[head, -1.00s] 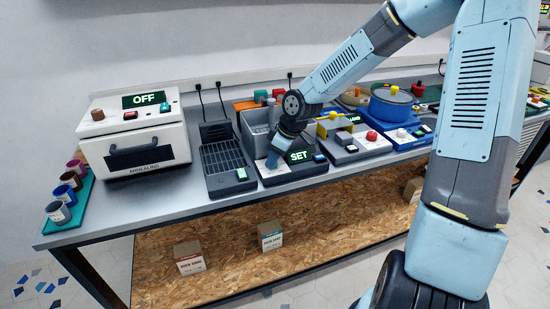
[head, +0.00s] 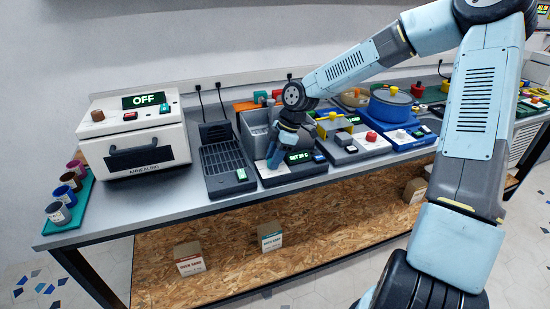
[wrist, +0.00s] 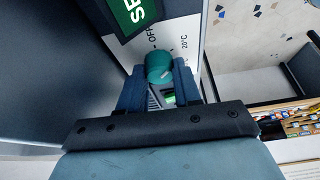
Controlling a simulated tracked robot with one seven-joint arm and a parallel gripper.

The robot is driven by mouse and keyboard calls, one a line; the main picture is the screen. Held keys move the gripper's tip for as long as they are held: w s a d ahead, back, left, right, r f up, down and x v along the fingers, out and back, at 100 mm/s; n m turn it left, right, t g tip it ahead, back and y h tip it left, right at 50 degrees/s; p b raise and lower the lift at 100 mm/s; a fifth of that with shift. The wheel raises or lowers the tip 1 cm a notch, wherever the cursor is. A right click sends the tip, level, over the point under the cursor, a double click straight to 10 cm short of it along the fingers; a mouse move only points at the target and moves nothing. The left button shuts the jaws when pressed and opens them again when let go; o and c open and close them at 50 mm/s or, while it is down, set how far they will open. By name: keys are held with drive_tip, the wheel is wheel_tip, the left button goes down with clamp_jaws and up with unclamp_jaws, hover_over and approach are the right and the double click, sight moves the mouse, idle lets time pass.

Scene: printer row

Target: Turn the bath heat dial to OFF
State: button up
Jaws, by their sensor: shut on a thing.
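The bath heat dial (wrist: 158,66) is a teal round knob with a white mark. It sits on a white panel (wrist: 185,25) printed with OFF and 20°C. My gripper (wrist: 158,78) is shut on the dial, one finger on each side. I cannot tell exactly which label the white mark points to. In the head view my gripper (head: 273,160) points down at the left of the bath's front panel and hides the dial. The green display (head: 299,157) beside it reads SET and a value in C, whose digits are too small to read surely. The grey bath (head: 254,128) stands behind.
A black grated unit (head: 224,160) stands close on the left, and a white oven (head: 134,138) showing OFF farther left. A grey and white device (head: 349,140) with a red knob and a blue pot (head: 390,108) stand on the right. The bench front edge is clear.

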drive_tip(key=shift+w+d, duration=0.15)
drive_tip(key=shift+w, duration=0.1)
drive_tip(key=o, duration=0.8)
drive_tip(key=shift+o, duration=1.2)
drive_tip(key=shift+s, duration=0.1)
drive_tip(key=v, duration=1.3)
drive_tip(key=shift+d+r, duration=0.15)
drive_tip(key=shift+r, duration=0.1)
